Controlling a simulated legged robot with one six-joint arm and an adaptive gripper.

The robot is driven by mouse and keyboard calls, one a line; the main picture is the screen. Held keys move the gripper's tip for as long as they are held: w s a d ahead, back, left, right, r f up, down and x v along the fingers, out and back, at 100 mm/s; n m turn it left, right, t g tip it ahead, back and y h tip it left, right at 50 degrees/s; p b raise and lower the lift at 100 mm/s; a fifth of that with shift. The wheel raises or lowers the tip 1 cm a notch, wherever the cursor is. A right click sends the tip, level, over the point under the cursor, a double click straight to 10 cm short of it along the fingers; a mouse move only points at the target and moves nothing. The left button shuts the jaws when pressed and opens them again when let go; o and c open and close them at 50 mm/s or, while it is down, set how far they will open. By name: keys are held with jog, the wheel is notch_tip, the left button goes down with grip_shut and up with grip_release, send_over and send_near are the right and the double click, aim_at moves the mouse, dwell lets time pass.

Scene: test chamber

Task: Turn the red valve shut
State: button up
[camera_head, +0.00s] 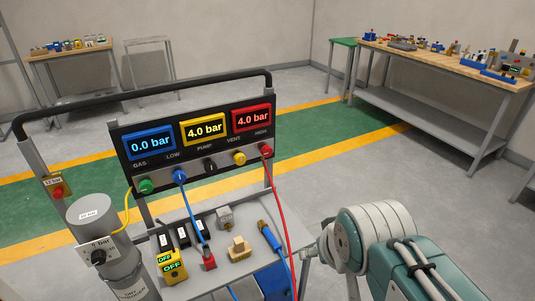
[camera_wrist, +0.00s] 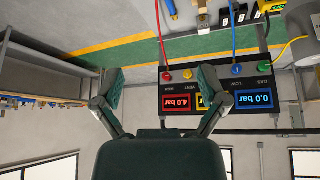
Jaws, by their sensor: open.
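No part is plainly marked as the red valve. A red fitting (camera_head: 266,151) sits under the HIGH display on the gauge panel (camera_head: 197,168), with a red hose hanging from it. It also shows in the upside-down wrist view (camera_wrist: 187,74). A small red block (camera_head: 209,262) with the blue hose stands on the cart top. A red knob (camera_head: 58,192) is on the yellow tag plate at the cart's left post. My gripper (camera_wrist: 162,80) is open and empty, its fingers spread, with the panel beyond and apart from it. My gripper's fingers are not clear in the head view.
A grey cylinder (camera_head: 97,240) with a black dial stands at the cart's left. A yellow OFF block (camera_head: 173,267) and several small parts lie on the cart top. A long workbench (camera_head: 440,100) stands at the back right. The green floor lane is clear.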

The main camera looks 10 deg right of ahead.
aim_at(268, 152)
jog(key=w+d+n+t, duration=0.1)
jog(key=w+d+t, duration=0.15)
jog(key=w, duration=1.25)
jog(key=w+d+n+t, duration=0.15)
jog(key=w+t, duration=0.25)
jog(key=w, duration=1.2)
jog(key=w+a+f+n+t+y, duration=0.1)
jog(key=w+f+n+t+y, duration=0.4)
jog(key=w+f, duration=1.1)
jog(key=shift+m+g+y, duration=0.25)
jog(key=shift+m+y, duration=0.15)
jog(key=shift+m, duration=0.05)
jog(key=shift+a+f+x, duration=0.1)
jog(key=shift+f+x, duration=0.1)
jog(key=shift+x, duration=1.45)
jog(key=shift+a+f+x, duration=0.1)
jog(key=shift+f+x, duration=0.1)
jog(key=shift+x, duration=1.45)
jog(key=shift+f+x, duration=0.2)
jog(key=shift+x, duration=1.45)
jog(key=shift+s, duration=0.1)
jog(key=c, duration=1.1)
